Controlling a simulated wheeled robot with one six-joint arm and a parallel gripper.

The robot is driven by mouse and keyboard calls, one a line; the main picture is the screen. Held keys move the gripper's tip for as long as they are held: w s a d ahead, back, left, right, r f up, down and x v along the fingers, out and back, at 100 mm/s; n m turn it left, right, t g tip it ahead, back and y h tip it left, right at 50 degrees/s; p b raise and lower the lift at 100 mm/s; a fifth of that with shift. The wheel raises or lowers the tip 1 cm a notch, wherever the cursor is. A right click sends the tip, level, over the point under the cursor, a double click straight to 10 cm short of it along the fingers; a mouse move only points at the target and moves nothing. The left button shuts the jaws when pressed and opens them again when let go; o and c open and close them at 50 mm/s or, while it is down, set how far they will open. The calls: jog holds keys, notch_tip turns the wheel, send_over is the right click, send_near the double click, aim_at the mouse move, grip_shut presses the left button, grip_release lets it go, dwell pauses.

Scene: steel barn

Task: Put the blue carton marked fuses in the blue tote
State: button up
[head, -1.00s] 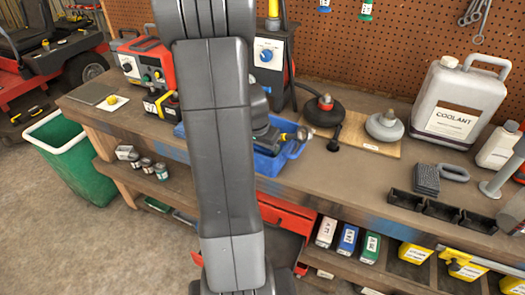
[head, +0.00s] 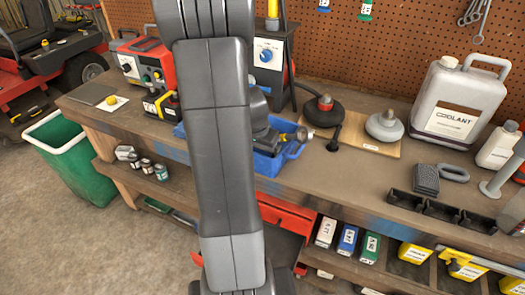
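A blue carton (head: 347,240) with a white label stands upright on the shelf under the bench, between a white carton and a green carton. Its label is too small to read surely. The blue tote (head: 293,153) sits on the bench top, partly hidden behind my arm. Dark tools or parts lie in it, one with a yellow band. My arm rises through the middle of the view and covers part of the bench. My gripper cannot be made out; the arm's end is hidden or out of the picture.
A white carton (head: 326,232) and a green carton (head: 370,247) flank the blue one. An open red drawer (head: 287,222) is left of them. A black divided tray (head: 440,210) and coolant jug (head: 458,105) stand on the bench at right. A green bin (head: 75,165) stands at left.

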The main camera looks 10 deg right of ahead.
jog(key=v, duration=1.1)
jog(key=shift+r, duration=0.4)
jog(key=shift+a, duration=0.15)
jog(key=o, duration=0.3)
jog(key=shift+f, duration=0.1)
